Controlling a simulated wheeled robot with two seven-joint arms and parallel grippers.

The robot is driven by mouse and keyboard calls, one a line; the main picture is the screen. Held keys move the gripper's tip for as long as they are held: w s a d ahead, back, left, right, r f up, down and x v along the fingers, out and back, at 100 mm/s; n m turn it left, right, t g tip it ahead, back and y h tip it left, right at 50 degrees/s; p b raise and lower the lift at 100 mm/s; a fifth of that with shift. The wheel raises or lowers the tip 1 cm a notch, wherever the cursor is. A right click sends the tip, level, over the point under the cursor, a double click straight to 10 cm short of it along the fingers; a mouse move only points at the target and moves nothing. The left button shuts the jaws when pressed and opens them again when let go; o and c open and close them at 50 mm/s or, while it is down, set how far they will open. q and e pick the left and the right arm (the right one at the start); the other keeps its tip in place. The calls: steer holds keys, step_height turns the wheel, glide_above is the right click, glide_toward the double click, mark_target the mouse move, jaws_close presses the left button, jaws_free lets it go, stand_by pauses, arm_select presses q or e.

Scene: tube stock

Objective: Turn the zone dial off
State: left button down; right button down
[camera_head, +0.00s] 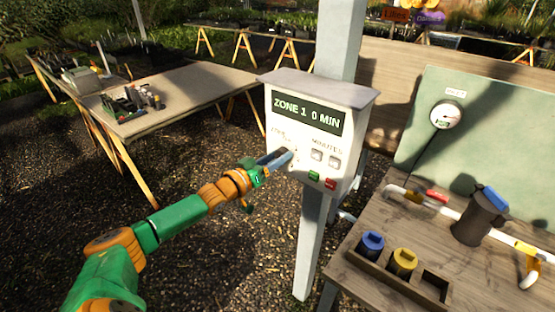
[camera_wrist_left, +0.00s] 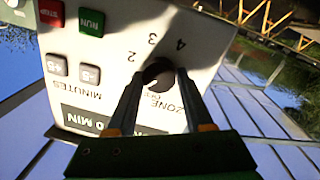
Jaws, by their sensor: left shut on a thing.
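The round black zone dial (camera_wrist_left: 158,72) shows in the left wrist view, where the panel appears upside down with numbers 2, 3 and 4 around the dial. My left gripper (camera_head: 284,157) reaches the panel's left side. Its two fingers (camera_wrist_left: 160,78) are shut on the dial, one on each side. I cannot clearly tell which mark the dial points to. In the head view the gripper mostly hides the dial. My right gripper is not in view.
Green and red buttons (camera_head: 322,180) and two minutes buttons (camera_head: 325,157) sit right of the dial. A wooden bench (camera_head: 380,278) at right carries pipes, a dark canister (camera_head: 478,220) and capped parts. A table (camera_head: 185,90) stands behind at left.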

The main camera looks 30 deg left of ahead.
arm_select(q)
steer(key=shift+f+n+b, duration=0.15)
steer(key=shift+n+b, duration=0.5)
steer(key=shift+n, duration=1.3)
steer(key=shift+f+n+b, duration=0.1)
steer(key=shift+n+b, duration=0.55)
steer(key=shift+n, duration=1.6)
steer(key=shift+c, duration=1.4)
jaws_free()
steer(key=shift+r, duration=0.1)
steer(key=s+a+p, duration=0.1)
steer(key=s, duration=0.6)
steer(key=shift+a+f, duration=0.1)
steer(key=shift+f, duration=0.1)
